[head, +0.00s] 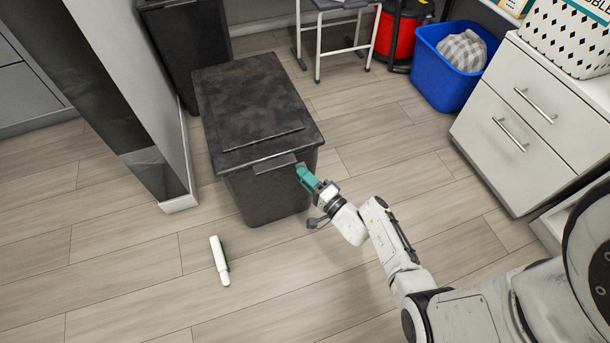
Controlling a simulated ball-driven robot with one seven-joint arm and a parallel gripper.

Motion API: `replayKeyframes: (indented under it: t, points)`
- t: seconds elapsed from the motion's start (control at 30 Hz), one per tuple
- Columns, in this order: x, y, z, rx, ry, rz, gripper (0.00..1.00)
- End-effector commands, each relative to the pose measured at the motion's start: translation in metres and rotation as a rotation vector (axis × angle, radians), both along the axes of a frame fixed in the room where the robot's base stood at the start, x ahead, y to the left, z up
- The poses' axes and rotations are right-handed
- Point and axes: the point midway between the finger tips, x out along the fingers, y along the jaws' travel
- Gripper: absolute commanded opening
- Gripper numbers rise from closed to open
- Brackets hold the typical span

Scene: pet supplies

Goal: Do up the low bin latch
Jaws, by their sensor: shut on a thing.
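The low bin (262,115) is a dark, mottled box standing on the floor, with its lid lying down on top. Its latch (276,163) is a dark flat bar on the front face, just under the lid's edge. My gripper (301,171) has teal fingers and is at the right end of this latch. The fingers are shut on the latch there. The fingertips are small in view, and their exact hold on the bar is partly hidden.
A white and green tube (219,261) lies on the floor in front. A taller dark bin (184,45) stands behind, by a wall end. A blue tub (447,73) with cloth, a red bucket (399,38) and white drawers (520,130) stand right. The front floor is mostly clear.

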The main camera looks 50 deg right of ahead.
Motion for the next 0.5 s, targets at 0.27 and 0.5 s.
replayKeyframes:
  t: [0.27,0.5]
  points:
    - [-0.004,0.002,0.017,0.077,0.124,-0.001,0.0]
    - [-0.004,0.003,0.028,0.174,0.278,0.0,0.0]
